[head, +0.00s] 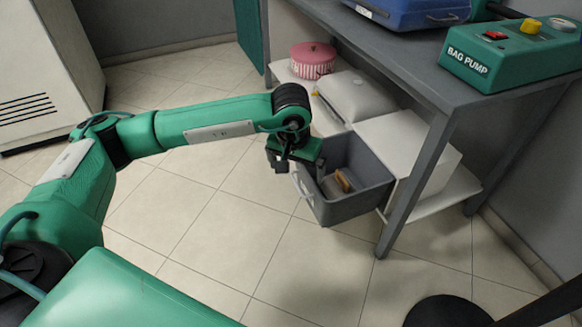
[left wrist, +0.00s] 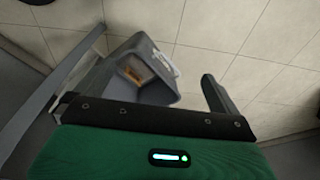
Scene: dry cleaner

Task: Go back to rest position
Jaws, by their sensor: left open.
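My left arm reaches across the head view from the left, and its gripper (head: 284,160) hangs just left of a grey bin (head: 348,207). The gripper is open, and I see nothing between its fingers. In the left wrist view the open jaws (left wrist: 140,98) show at the near side, with the grey bin (left wrist: 160,92) beyond them. A brown item (head: 344,181) lies inside the bin; it also shows in the left wrist view (left wrist: 133,74). I cannot tell whether the gripper touches the bin's rim. My right gripper is not in view.
A table (head: 408,62) with a low shelf (head: 452,200) stands at the right. It bears a green bag pump (head: 510,57) and a blue case (head: 405,10). A pink round box (head: 312,60) and pale boxes sit below. Tiled floor (head: 225,240) is clear at the left and front.

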